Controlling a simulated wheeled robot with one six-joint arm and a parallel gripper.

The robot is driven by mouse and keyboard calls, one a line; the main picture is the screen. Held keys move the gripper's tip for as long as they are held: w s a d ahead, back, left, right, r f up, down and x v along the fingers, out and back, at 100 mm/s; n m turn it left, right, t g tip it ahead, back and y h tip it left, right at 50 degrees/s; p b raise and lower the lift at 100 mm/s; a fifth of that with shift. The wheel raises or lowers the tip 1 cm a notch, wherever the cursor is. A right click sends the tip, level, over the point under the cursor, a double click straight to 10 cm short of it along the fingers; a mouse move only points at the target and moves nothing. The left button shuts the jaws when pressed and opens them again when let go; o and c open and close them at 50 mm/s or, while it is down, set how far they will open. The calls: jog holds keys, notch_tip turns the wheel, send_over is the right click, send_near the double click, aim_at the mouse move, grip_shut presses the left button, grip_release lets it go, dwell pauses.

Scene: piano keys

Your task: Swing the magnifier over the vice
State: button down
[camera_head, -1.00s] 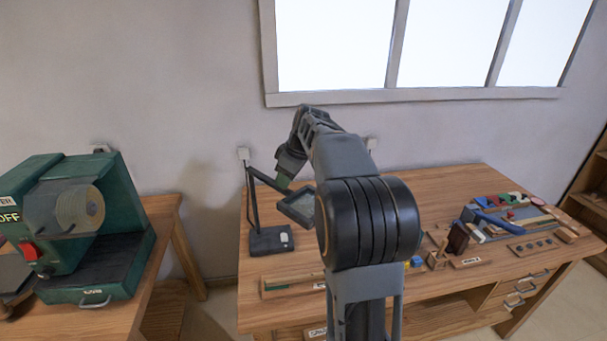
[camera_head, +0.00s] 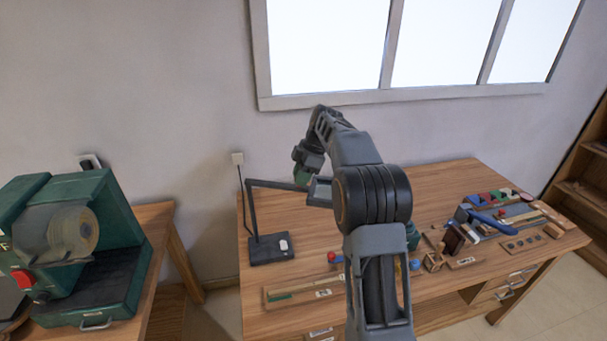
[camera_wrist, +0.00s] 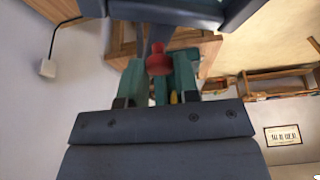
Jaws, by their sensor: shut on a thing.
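The magnifier stands at the left of the bench, with a dark base (camera_head: 271,249), an upright post and a jointed arm reaching right. Its square head (camera_head: 320,191) is partly hidden by my arm. My gripper (camera_head: 302,178) is at the end of the magnifier's arm, beside the head. In the wrist view, its green fingers (camera_wrist: 158,78) are shut around a red knob (camera_wrist: 158,60), which appears to belong to the magnifier. A teal-green piece (camera_head: 412,236), possibly the vice, shows at the right edge of my arm. The rest of it is hidden.
The wooden bench (camera_head: 310,225) has a low tray (camera_head: 300,294) at its front left. Tools and coloured blocks (camera_head: 500,215) crowd its right side. A green machine (camera_head: 80,245) stands on a separate table at left. A window is above.

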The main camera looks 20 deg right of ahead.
jog(key=shift+w+r, duration=0.1)
jog(key=shift+r, duration=0.05)
jog(key=c, duration=0.9)
grip_release()
jog(key=shift+o, duration=0.2)
jog(key=p+v, duration=0.1)
jog(key=v, duration=1.2)
jog(key=shift+d+r+p, duration=0.2)
jog(key=shift+r+p, duration=0.05)
jog(key=shift+p, duration=0.15)
